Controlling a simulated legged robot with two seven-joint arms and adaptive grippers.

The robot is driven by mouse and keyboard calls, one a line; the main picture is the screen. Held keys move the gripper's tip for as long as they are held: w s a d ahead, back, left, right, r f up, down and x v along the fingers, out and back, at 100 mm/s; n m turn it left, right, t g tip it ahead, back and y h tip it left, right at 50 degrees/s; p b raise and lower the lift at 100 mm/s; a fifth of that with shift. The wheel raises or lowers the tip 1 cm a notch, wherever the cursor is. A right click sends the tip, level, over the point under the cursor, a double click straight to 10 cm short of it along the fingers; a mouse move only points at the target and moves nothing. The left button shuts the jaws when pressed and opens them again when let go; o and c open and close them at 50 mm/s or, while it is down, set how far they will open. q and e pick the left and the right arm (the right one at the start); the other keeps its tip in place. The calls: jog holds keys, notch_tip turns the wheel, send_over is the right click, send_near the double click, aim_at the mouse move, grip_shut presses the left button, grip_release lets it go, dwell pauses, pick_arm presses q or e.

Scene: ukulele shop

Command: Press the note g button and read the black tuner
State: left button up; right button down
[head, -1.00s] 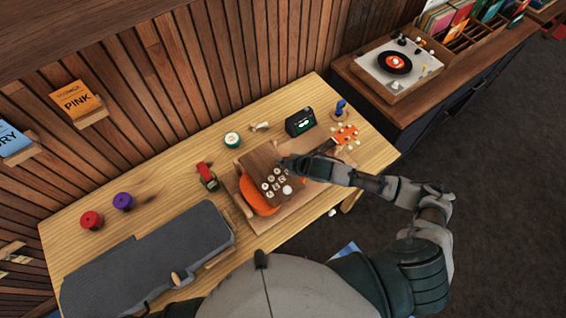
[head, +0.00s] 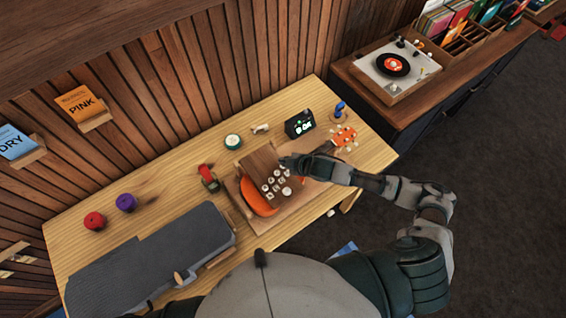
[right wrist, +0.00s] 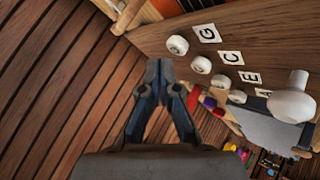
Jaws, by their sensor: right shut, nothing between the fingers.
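A brown wooden board (head: 262,160) with several white buttons and letter labels stands on the table over an orange ukulele (head: 258,200). In the right wrist view, the white button beside the G label (right wrist: 178,45) is at the top, with C, E and A following down to the right. My right gripper (right wrist: 158,68) is shut and empty, its tips just left of and below the G button; I cannot tell whether they touch. In the head view the right gripper (head: 287,162) is at the board's upper right. The black tuner (head: 300,123) stands behind it, its screen lit with green and white marks too small to read. My left gripper is not in view.
A grey case (head: 150,260) fills the table's left front. A record player (head: 397,68) is on the cabinet at the right.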

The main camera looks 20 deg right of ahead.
dwell(0.3)
notch_tip(320, 180, up, 3)
jog(key=p, duration=0.2)
jog(key=shift+f+p, duration=0.1)
jog(key=shift+p, duration=0.3)
jog(key=shift+r+p, duration=0.45)
jog(key=shift+r, duration=0.7)
